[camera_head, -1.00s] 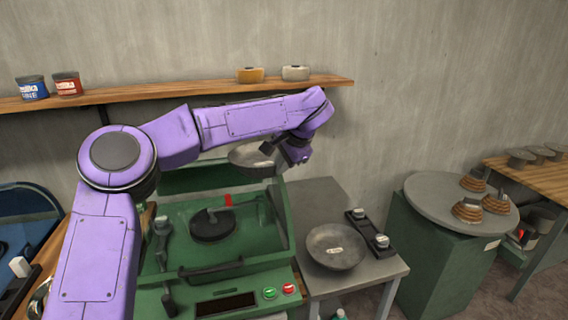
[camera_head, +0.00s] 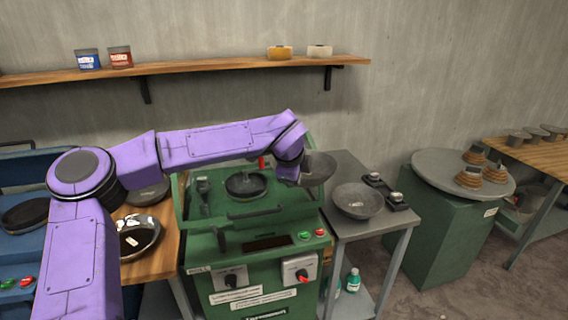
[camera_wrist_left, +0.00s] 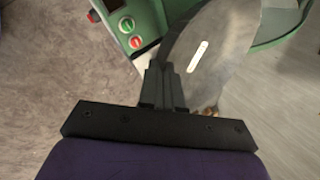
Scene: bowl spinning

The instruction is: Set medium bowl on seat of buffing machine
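A grey metal bowl (camera_head: 319,169) hangs tilted in my left gripper (camera_head: 290,178), above the right edge of the green buffing machine (camera_head: 188,228). In the left wrist view the fingers (camera_wrist_left: 165,72) are shut at the bowl's rim, and the bowl (camera_wrist_left: 225,50) fills the upper right with a white label. The machine's seat, a dark round disc (camera_head: 246,186), is empty and lies left of the held bowl. My arm hides part of the machine's back. My right gripper is not in view.
Another grey bowl (camera_head: 357,201) sits on the grey side table (camera_head: 400,222), beside a black fixture (camera_head: 386,190). A dark bowl (camera_head: 138,238) stands on a wooden bench at left. A round grey turntable (camera_head: 445,168) is at right. A shelf (camera_head: 210,67) runs above the arm.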

